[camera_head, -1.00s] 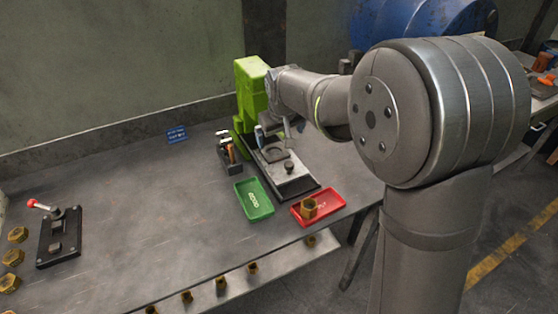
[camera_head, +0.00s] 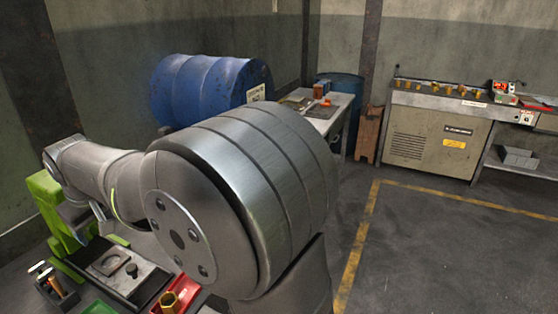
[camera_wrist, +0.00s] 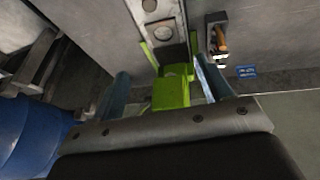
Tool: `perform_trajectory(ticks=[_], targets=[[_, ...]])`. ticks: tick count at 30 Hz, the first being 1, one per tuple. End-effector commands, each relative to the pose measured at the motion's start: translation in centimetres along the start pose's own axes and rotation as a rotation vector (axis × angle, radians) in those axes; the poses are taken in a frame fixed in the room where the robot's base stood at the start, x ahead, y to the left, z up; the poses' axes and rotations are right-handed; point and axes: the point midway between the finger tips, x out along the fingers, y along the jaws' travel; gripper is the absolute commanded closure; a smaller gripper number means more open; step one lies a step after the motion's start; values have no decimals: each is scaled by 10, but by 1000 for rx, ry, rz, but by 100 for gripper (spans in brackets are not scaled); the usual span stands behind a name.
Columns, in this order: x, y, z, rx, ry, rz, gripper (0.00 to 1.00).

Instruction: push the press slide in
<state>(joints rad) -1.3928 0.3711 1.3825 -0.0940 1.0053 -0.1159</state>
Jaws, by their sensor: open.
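The green press (camera_head: 45,200) stands at the left edge in the head view, partly hidden by my arm. Its grey slide plate (camera_head: 140,283) extends out from it toward the trays, with a round seat on top. In the wrist view the green press (camera_wrist: 172,92) shows between my fingers, and the slide (camera_wrist: 160,14) runs to the top edge with a round knob-like part. My gripper (camera_wrist: 165,88) is open and empty, above the press. In the head view its fingertips are small beside the press, and contact cannot be told.
A black holder with tools (camera_head: 52,285) stands left of the slide. A red tray (camera_head: 186,288) with a brass nut (camera_head: 169,302) and a green tray (camera_head: 98,307) lie in front.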

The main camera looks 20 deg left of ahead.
Motion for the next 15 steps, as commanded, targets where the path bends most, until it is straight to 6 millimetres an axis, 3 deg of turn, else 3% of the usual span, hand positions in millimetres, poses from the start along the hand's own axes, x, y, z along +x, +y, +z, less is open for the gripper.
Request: perform_trajectory(ticks=[1, 7, 10, 15], targets=[[0, 0, 0, 0, 0, 0, 39], [2, 0, 2, 11, -1, -10, 79], [12, -1, 13, 63, -3, -59, 98], [39, -5, 46, 286, 8, -228, 100]])
